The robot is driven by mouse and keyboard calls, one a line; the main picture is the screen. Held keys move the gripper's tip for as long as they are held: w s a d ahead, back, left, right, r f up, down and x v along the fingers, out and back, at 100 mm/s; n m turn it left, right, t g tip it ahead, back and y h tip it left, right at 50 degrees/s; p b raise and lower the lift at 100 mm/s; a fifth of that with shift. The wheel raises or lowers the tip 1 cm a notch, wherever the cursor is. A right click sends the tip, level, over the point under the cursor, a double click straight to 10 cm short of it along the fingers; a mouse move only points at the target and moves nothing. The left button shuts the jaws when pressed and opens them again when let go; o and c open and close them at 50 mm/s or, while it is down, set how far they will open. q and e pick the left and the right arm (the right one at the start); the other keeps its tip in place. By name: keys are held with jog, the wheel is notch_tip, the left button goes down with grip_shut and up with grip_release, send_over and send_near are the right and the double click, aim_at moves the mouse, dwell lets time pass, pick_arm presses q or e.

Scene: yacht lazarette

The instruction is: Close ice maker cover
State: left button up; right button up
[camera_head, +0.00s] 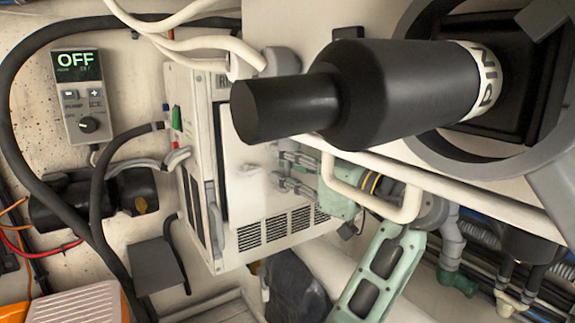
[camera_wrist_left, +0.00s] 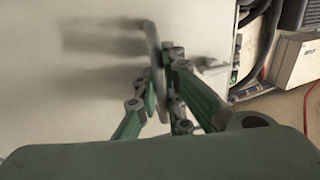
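The ice maker (camera_head: 200,110) is a white box with dark vent slots low on its front. Its pale front cover (camera_head: 238,190) has a dark gap along its left edge, so it looks ajar. My left gripper (camera_head: 278,168) reaches in from the right, its fingertips close to the cover's face. In the left wrist view, my left gripper (camera_wrist_left: 156,80) has a thin upright bar (camera_wrist_left: 154,45), perhaps a handle, between its fingers before a broad pale panel. Whether the fingers press on the bar is unclear. My right gripper does not show.
A large black cylinder (camera_head: 390,95) blocks the upper right. A control box (camera_head: 77,95) reading OFF hangs on the left wall. A white rail (camera_head: 450,190) crosses near my left arm. Black hoses (camera_head: 100,180) run left of the ice maker.

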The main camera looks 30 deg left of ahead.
pick_arm(q)
grip_shut()
jog(key=shift+a+f+b, duration=0.15)
jog(key=shift+a+b, duration=0.05)
jog(key=shift+b, duration=0.15)
jog(key=shift+w+a+m+t+b, duration=0.25)
jog(key=shift+a+m+t+b, duration=0.15)
jog(key=shift+a+t+b, duration=0.35)
jog(key=shift+a, duration=0.3)
jog(key=shift+d+r, duration=0.1)
jog(key=shift+r, duration=0.15)
jog(key=shift+o, duration=2.1)
grip_release()
jog(key=shift+w, duration=0.1)
